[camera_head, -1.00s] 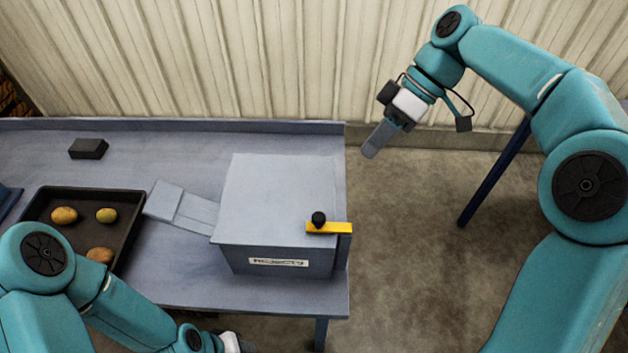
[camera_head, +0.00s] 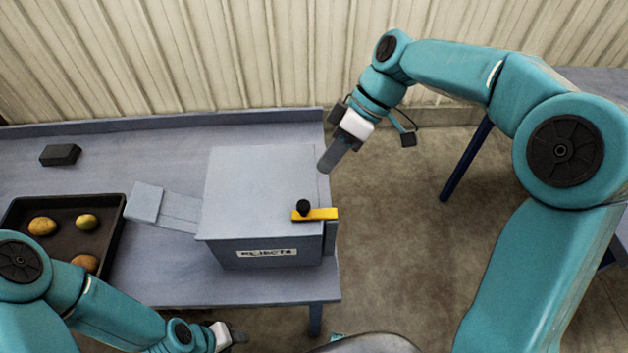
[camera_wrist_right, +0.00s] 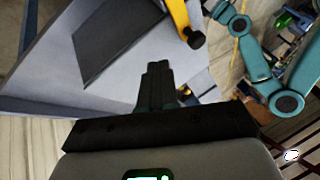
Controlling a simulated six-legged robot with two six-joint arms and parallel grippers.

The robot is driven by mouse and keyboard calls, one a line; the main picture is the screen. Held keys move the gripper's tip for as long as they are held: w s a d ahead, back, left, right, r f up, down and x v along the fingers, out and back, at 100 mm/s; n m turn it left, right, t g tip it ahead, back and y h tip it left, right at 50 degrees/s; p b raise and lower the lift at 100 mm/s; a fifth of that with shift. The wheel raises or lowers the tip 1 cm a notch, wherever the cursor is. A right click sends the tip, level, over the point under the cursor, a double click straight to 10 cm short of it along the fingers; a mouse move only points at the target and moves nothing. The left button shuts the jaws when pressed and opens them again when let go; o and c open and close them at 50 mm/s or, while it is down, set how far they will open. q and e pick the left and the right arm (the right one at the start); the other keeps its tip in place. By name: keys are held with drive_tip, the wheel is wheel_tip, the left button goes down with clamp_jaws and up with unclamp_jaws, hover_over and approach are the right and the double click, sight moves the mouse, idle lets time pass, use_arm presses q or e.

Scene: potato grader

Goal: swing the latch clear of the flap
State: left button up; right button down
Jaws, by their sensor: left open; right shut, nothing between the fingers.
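The yellow latch (camera_head: 322,214) is a short bar with a black knob (camera_head: 303,207). It lies across the front right corner of the grey box (camera_head: 260,185) labelled REJECTS and sticks out past its right edge. The latch also shows at the top of the right wrist view (camera_wrist_right: 181,14), beside a dark grey panel (camera_wrist_right: 120,38); I cannot tell whether that panel is the flap. My right gripper (camera_head: 325,168) is shut and empty by the box's right edge, behind the latch and apart from it. My left gripper (camera_head: 238,338) is open, low at the front, away from the latch.
A grey chute (camera_head: 160,207) leaves the box's left side. A dark tray (camera_head: 115,240) with several potatoes and a black block (camera_head: 60,155) are on the table (camera_head: 170,287). A ribbed wall (camera_head: 230,60) stands behind. Bare floor lies right of the table.

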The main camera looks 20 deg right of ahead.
sight(315, 210)
drive_tip(key=s+a+f, duration=0.1)
drive_tip(key=s+a+f+p, duration=0.1)
drive_tip(key=a, duration=0.1)
drive_tip(key=shift+s+a+f, duration=0.1)
drive_tip(key=shift+s+a, duration=0.1)
drive_tip(key=shift+s, duration=0.1)
drive_tip(key=shift+s+a, duration=0.3)
drive_tip(key=shift+d+f, duration=0.1)
